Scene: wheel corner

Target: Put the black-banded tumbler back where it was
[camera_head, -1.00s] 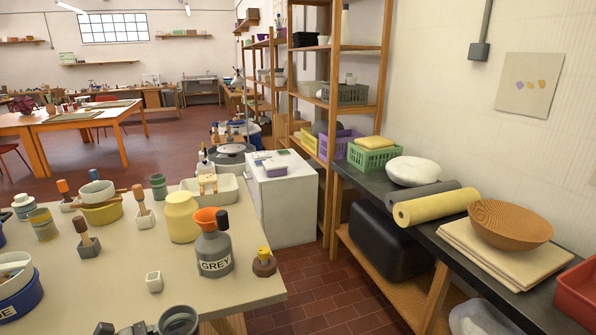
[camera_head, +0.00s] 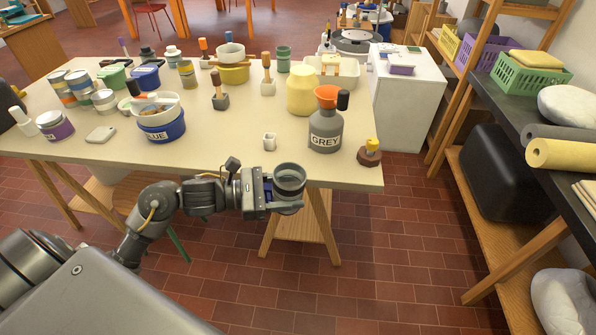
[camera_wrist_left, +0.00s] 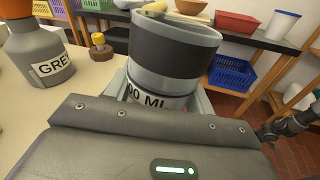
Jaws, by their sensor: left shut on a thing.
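The black-banded tumbler (camera_head: 289,182), a grey cup with a dark band, is held in my left gripper (camera_head: 280,196). It is upright or nearly so, just off the front edge of the worktable (camera_head: 215,148), over the floor. In the left wrist view the tumbler (camera_wrist_left: 172,52) stands large between the jaws, with part of a "ML" label showing below the band. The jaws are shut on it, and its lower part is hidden. A dark arm part, apparently my right gripper (camera_wrist_left: 272,132), shows small at the right edge of the left wrist view; its jaws are unclear.
On the table near the tumbler are a small white cube cup (camera_head: 270,142), the GREY bottle (camera_head: 325,132) with an orange funnel, and a brown stamp-like thing (camera_head: 370,153). The BLUE tub (camera_head: 162,124) stands further left. Bare tabletop lies between the tub and cube cup.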

